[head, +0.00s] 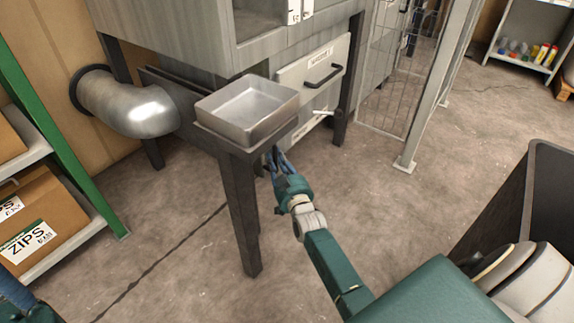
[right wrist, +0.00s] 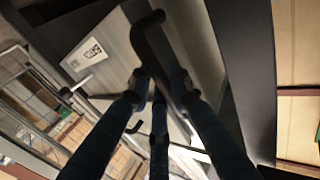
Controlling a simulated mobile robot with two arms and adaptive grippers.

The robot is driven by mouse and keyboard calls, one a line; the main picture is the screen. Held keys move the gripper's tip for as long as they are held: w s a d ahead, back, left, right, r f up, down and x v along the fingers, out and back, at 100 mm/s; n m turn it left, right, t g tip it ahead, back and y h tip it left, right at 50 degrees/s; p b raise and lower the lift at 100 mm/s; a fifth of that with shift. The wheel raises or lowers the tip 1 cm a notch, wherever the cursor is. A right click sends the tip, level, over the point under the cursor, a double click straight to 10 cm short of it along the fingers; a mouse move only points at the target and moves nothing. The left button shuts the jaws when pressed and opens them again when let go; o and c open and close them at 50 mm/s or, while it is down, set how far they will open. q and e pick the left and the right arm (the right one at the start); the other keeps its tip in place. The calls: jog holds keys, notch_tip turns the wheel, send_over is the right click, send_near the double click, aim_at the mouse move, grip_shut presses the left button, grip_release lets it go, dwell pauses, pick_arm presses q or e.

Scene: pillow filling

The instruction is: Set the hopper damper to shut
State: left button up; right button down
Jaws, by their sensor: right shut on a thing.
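The hopper machine (head: 180,32) stands at the top of the head view, a grey cabinet on dark legs. My right gripper (head: 275,158) reaches in below the metal tray, beside the dark front leg. In the right wrist view its fingers (right wrist: 163,82) are closed on a dark bent handle (right wrist: 150,40), which I take for the damper handle. In the head view that handle is hidden by the tray and frame. I cannot read the damper's position. Part of my left gripper (head: 14,290) shows at the lower left edge; its fingertips are out of frame.
The metal tray (head: 213,104) sits just above my right gripper. A pale front panel (head: 295,78) has a black handle (head: 323,76) and a light lever (head: 322,112) below. A silver duct (head: 125,105) is left, a dark bin (head: 515,185) right. The middle floor is clear.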

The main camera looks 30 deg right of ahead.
jog(key=c, duration=1.7)
grip_release()
jog(key=shift+w+a, duration=0.1)
jog(key=shift+w, duration=0.1)
jog(key=shift+o, duration=0.4)
jog(key=shift+w+a, duration=0.1)
jog(key=s+a, duration=0.2)
jog(key=s, duration=0.9)
jog(key=shift+s+a, duration=0.15)
jog(key=shift+s, duration=0.25)
